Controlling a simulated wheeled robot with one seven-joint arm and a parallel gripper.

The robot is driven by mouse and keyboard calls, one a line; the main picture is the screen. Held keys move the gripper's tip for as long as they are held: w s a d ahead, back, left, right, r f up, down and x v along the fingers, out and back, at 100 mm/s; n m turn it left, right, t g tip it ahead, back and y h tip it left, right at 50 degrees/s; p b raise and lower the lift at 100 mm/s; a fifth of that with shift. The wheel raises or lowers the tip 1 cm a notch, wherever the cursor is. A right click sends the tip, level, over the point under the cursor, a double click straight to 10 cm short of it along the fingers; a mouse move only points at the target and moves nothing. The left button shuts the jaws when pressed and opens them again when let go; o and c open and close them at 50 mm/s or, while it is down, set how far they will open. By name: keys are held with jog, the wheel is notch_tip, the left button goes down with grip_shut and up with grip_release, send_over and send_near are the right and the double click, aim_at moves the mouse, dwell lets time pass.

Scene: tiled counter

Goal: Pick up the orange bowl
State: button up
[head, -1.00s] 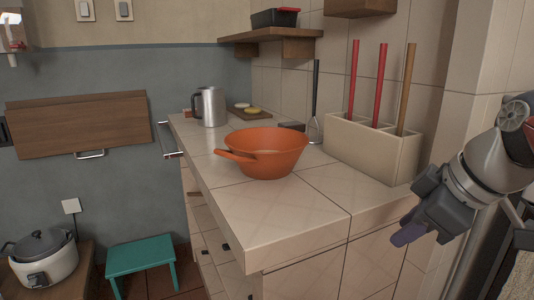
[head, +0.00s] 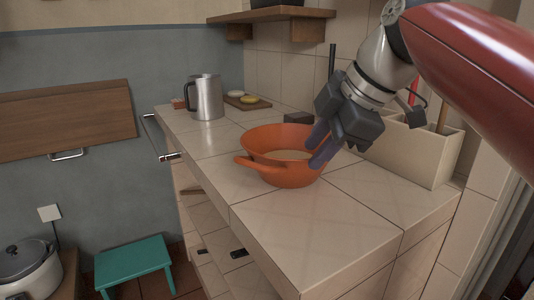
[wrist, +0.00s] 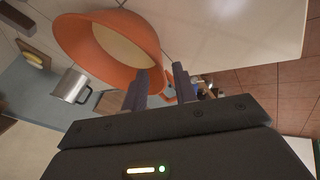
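The orange bowl (head: 285,175) stands upright on the tiled counter, its handle toward the left in the head view. It also shows in the wrist view (wrist: 82,48), above the fingers. My gripper (head: 314,150) is at the bowl's right side. Its two dark fingers are apart, close to the rim. In the wrist view my gripper (wrist: 159,70) shows a gap between the fingers, with the bowl's edge near the tips. I cannot tell whether the rim lies between the fingers or whether they touch it.
A metal jug (head: 206,98) and a small board (head: 245,102) with yellow items stand farther back. A cream holder (head: 420,155) stands right of the bowl, partly behind my arm. The counter's front (head: 310,225) is clear. A green stool (head: 133,264) stands below.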

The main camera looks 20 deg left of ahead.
aim_at(282, 187)
jog(key=b+x, duration=0.1)
jog(key=x, duration=0.7)
jog(key=shift+a, duration=0.3)
grip_shut()
jog(key=shift+r, duration=0.1)
